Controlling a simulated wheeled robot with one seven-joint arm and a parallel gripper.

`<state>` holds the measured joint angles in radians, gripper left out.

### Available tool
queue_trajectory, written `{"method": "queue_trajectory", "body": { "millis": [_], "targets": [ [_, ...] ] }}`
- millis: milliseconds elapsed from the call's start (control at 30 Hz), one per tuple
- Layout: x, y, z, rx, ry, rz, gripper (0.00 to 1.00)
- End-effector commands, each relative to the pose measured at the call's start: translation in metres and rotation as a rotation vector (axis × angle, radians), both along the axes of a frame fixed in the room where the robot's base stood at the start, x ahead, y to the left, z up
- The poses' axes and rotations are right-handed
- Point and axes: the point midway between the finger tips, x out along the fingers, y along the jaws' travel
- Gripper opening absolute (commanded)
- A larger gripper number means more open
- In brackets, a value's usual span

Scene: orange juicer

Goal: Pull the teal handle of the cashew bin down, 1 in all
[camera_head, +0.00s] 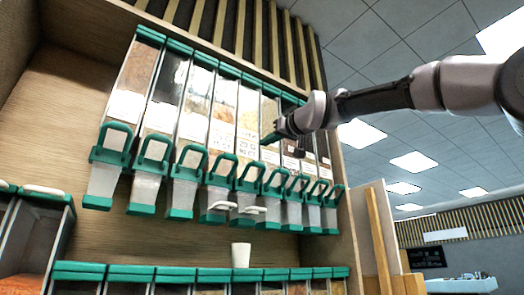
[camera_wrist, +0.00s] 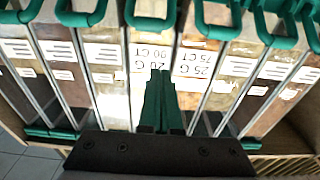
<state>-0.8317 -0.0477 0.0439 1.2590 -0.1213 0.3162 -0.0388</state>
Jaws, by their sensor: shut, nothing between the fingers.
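A row of tall clear bins with teal handles hangs on the wooden shelf; all the handles look raised. Which bin holds cashews I cannot tell, as most labels are too small to read. A bin with pale tan contents (camera_head: 246,118) has its teal handle (camera_head: 250,177) standing up in the middle of the row. My gripper (camera_head: 270,138) is in front of the upper part of the row, above the handles. In the wrist view its teal fingers (camera_wrist: 161,105) are together and empty, pointing at the labels, with a teal handle (camera_wrist: 150,12) beyond them, apart from the tips.
A white cup (camera_head: 241,255) stands on a lower row of teal-topped bins (camera_head: 172,272). White pieces (camera_head: 249,209) stick out low in the middle of the upper row. A wooden side panel (camera_head: 346,205) closes the shelf at right. Open room lies to its right.

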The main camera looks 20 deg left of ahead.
Motion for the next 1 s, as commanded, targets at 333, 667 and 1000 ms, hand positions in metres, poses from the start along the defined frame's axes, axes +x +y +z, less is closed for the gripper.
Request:
{"method": "queue_trajectory", "body": {
  "millis": [333,667,1000],
  "targets": [
    [0.039,0.046,0.003,-0.002,0.003,0.0,0.0],
    [0.061,0.072,0.006,-0.001,0.001,0.0,0.0],
    [0.049,0.058,-0.016,-0.002,0.002,0.002,0.0]
  ]
}}
